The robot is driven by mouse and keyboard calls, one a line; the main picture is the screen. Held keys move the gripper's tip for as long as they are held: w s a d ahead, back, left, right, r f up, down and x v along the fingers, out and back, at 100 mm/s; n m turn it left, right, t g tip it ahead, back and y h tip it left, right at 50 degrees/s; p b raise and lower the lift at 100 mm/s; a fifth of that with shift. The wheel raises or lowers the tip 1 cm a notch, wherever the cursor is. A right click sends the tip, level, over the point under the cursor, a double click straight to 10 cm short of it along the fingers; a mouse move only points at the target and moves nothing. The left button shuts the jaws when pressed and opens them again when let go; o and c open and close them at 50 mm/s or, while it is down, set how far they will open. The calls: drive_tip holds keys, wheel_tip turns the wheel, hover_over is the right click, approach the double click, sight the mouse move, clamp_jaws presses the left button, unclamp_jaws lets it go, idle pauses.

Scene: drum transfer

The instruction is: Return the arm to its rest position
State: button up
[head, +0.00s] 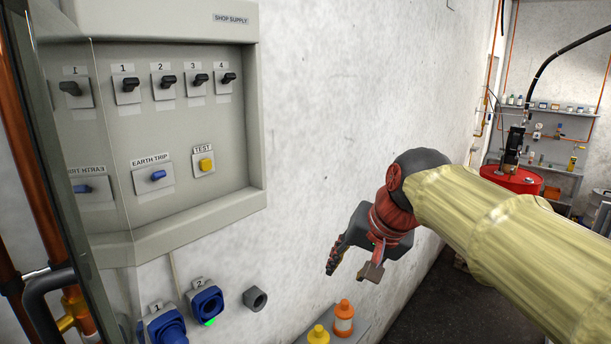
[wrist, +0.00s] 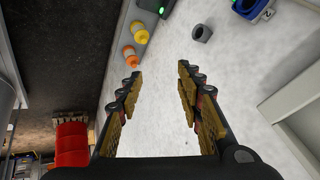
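My gripper (head: 352,265) is in the middle of the head view, at the end of my yellow-sleeved arm. It is held in front of the white wall, to the right of the grey panel box marked SHOP SUPPLY (head: 250,120). In the wrist view my gripper (wrist: 158,80) shows its two fingers spread apart, with only bare wall between them. It is open and holds nothing. It touches nothing that I can see.
Blue sockets marked 1 (head: 166,325) and 2 (head: 207,303) sit below the panel. A grey ring (head: 254,299) is on the wall beside them. A yellow bottle (head: 318,335) and an orange-and-white one (head: 344,318) stand below my gripper. A red drum (head: 512,180) stands far right.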

drive_tip(key=s+d+f+n+h+b, duration=0.1)
drive_tip(key=s+d+f+b, duration=0.2)
drive_tip(key=s+f+b, duration=0.4)
drive_tip(key=s+d+f+n+b, duration=0.1)
drive_tip(key=s+d+f+b, duration=0.3)
drive_tip(key=f, duration=1.6)
drive_tip(key=s+d+f+n+h+b, duration=0.1)
drive_tip(key=s+d+f+b, duration=0.2)
drive_tip(key=s+f+b, duration=0.8)
wheel_tip(320, 180, down, 2)
drive_tip(key=shift+d+f+h+b, duration=0.15)
drive_tip(key=shift+h+b, duration=0.15)
drive_tip(key=shift+b, duration=0.15)
